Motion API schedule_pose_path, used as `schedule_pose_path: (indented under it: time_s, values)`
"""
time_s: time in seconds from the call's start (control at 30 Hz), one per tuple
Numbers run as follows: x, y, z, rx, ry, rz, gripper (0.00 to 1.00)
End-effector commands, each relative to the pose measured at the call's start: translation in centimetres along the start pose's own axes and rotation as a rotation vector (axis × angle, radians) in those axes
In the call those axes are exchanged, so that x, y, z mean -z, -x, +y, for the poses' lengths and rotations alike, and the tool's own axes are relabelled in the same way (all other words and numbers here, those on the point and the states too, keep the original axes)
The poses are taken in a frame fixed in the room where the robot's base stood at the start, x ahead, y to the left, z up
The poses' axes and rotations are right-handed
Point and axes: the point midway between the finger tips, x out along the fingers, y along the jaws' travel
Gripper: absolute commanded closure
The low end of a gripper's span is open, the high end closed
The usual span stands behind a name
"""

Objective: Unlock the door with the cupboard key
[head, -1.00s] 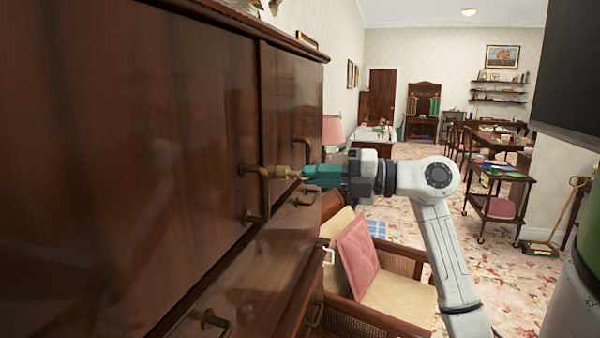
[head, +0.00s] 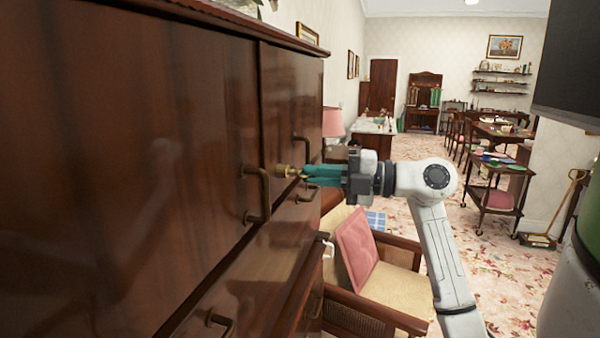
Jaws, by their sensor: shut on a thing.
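The dark wooden cupboard (head: 130,150) fills the left of the head view, with its doors closed. A brass lock (head: 283,171) sits on the door front, beside a curved brass handle (head: 262,195). My gripper (head: 308,174), with teal fingers, is shut on the brass cupboard key (head: 297,173), which points at the lock. The key's tip meets the lock or lies very close to it; I cannot tell how far in it is. The fingers hide part of the key.
An armchair with a pink cushion (head: 356,248) stands below my arm, close to the cupboard. Drawer handles (head: 220,322) stick out lower down. A trolley (head: 497,188) stands at the right, with open carpet (head: 430,150) between.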

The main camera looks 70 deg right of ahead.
Motion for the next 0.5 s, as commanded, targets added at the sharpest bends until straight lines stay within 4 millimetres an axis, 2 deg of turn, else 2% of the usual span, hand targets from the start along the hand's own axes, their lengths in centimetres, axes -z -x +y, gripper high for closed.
schedule_pose_path:
  time_s: [0.27, 0.3, 0.5]
  values:
    - [-0.01, 0.0, 0.17, -0.007, -0.077, 0.0, 1.0]
    - [-0.01, 0.0, -0.01, -0.006, -0.073, 0.0, 0.91]
    - [-0.01, 0.0, -0.01, -0.006, -0.072, 0.0, 0.72]
